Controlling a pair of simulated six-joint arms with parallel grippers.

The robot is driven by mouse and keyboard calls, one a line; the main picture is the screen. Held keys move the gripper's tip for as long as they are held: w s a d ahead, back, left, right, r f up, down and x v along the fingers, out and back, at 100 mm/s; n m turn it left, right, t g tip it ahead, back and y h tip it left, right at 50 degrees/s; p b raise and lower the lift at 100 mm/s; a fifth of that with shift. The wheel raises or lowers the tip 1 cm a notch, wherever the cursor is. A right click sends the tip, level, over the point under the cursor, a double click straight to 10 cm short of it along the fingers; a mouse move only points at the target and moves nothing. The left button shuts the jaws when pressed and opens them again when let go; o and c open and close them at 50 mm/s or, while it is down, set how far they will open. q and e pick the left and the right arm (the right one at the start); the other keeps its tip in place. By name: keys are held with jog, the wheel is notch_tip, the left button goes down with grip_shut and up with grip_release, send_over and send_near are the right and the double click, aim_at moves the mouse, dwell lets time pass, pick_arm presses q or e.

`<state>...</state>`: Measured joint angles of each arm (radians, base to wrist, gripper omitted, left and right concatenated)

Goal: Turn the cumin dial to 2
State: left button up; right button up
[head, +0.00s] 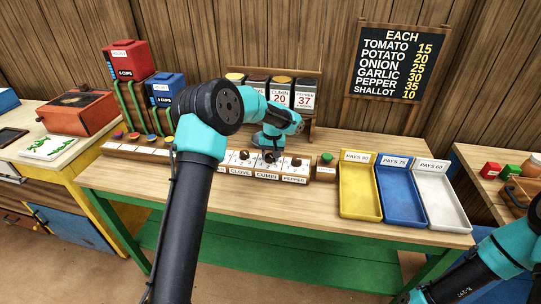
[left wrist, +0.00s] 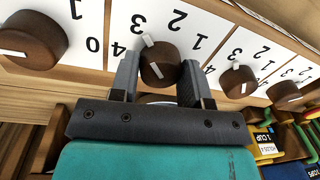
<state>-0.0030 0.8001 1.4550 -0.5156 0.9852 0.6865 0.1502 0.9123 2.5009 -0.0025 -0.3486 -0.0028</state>
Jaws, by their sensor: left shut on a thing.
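The cumin dial is a round brown knob with a white pointer, above the CUMIN label (head: 267,175) in the head view. In the left wrist view the cumin dial (left wrist: 159,64) sits between the fingers of my left gripper (left wrist: 158,82). The gripper is shut on it. The pointer leans up and left, near the 3 and short of the 2 on the white scale card (left wrist: 157,15). In the head view my left gripper (head: 270,153) comes down over the cumin dial and hides part of it. My right gripper is out of view; only its arm shows at lower right.
The pepper dial (left wrist: 32,40) and the clove dial (left wrist: 240,81) stand close on either side. A green button block (head: 326,159) and yellow (head: 359,186), blue (head: 402,190) and white (head: 441,196) trays lie to the right. Spice jars (head: 280,92) stand behind.

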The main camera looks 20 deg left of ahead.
pick_arm(q)
jog(key=m, duration=0.4)
jog(key=shift+m, duration=0.3)
jog(key=shift+m+t, duration=0.4)
jog(key=shift+m, duration=1.5)
jog(key=o, duration=0.9)
jog(key=shift+r, duration=0.1)
jog(key=r, duration=0.5)
jog(key=d+r, duration=0.1)
jog(key=r, duration=1.1)
jog(key=shift+s+d+r, duration=0.15)
jog(key=shift+s, duration=0.15)
